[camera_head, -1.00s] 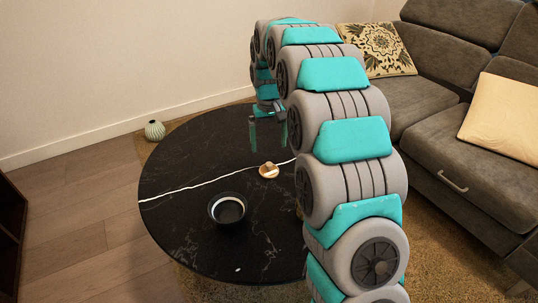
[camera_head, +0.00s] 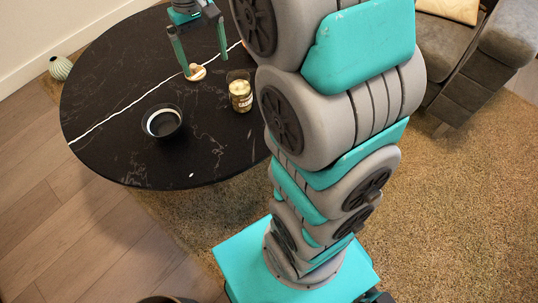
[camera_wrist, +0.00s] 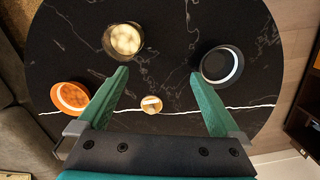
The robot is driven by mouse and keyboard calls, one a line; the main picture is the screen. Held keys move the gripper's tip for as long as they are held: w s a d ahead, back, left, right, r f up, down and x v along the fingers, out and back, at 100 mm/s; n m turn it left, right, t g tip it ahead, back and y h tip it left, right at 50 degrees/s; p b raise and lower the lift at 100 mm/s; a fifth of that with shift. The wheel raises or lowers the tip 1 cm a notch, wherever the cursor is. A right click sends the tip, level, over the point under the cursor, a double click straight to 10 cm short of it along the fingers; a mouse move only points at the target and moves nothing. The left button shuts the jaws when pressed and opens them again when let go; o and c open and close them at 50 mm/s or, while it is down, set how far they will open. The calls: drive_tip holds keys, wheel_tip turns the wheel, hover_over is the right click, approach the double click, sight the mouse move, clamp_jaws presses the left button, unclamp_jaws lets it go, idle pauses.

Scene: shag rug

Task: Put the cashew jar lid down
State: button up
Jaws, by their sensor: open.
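The cashew jar lid (camera_head: 196,72), a small round tan disc with a pale block-like knob, lies on the black table beside the white vein. In the wrist view the lid (camera_wrist: 151,104) shows between my two fingers, with a gap on both sides. My gripper (camera_head: 204,65) is open and empty, pointing down over the table around the lid's place in the picture; its exact height is hard to tell. The cashew jar (camera_head: 240,95), clear glass with pale nuts and a label, stands to the lid's right. In the wrist view the open-topped jar (camera_wrist: 125,38) shows beyond my left finger.
A black bowl (camera_head: 163,121) stands on the round black marbled table (camera_head: 110,85). An orange bowl (camera_wrist: 70,97) shows at left in the wrist view. A grey sofa (camera_head: 450,45) is to the right.

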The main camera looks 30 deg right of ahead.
drive_tip(key=s+f, duration=0.2)
drive_tip(key=s, duration=1.1)
drive_tip(key=s+f+g, duration=0.1)
drive_tip(key=s+f, duration=0.1)
drive_tip(key=s, duration=1.2)
drive_tip(key=shift+s+f, duration=0.2)
drive_tip(key=shift+f, duration=0.15)
drive_tip(key=shift+d, duration=0.1)
